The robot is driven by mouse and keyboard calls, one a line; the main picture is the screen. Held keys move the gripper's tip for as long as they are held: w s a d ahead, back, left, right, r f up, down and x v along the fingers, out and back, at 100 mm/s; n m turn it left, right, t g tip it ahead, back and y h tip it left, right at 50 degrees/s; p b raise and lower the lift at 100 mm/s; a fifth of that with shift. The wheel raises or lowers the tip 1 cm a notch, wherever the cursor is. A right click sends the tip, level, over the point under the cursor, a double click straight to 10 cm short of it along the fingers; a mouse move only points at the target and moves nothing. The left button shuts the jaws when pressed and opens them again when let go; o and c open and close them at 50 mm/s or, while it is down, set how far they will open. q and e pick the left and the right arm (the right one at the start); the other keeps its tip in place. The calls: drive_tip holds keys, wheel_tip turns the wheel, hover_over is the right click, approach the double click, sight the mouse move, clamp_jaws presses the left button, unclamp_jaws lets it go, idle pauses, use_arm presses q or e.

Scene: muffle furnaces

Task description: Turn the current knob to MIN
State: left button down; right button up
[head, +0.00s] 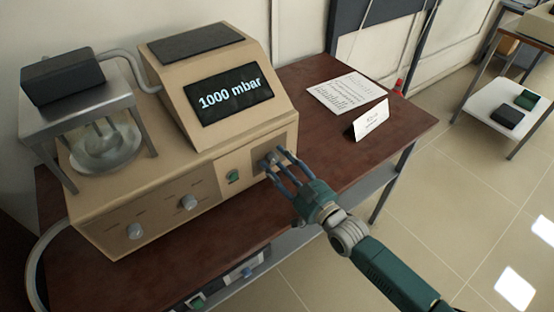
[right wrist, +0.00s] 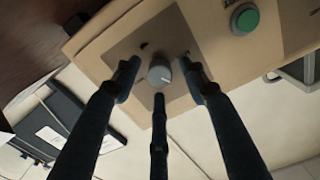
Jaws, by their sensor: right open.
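A tan apparatus (head: 130,195) stands on the table, its display reading 1000 mbar. Its front has a grey knob (head: 134,231) at lower left, another grey knob (head: 188,203) nearer the middle, and a third knob (right wrist: 159,76) on a darker square panel at the right end. Labels are too small to read, so I cannot tell which is the current knob. My right gripper (head: 275,162) is open at the right-end knob. In the right wrist view its three fingers (right wrist: 159,78) spread around that knob; contact is unclear. My left gripper is out of view.
A green button (head: 233,176) sits left of the right-end panel and also shows in the right wrist view (right wrist: 245,19). A glass vessel (head: 106,148) is at the apparatus's left.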

drive_tip(key=shift+w+a, duration=0.25)
drive_tip(key=shift+w, duration=0.05)
clamp_jaws()
drive_tip(key=shift+r+n, duration=0.15)
drive_tip(key=shift+n, duration=0.35)
idle(0.4)
drive_tip(key=n, duration=0.5)
drive_tip(key=shift+n, duration=0.3)
drive_tip(key=n+b, duration=0.1)
drive_tip(key=n, duration=0.4)
drive_tip(key=shift+a, duration=0.1)
drive_tip(key=shift+n, duration=0.3)
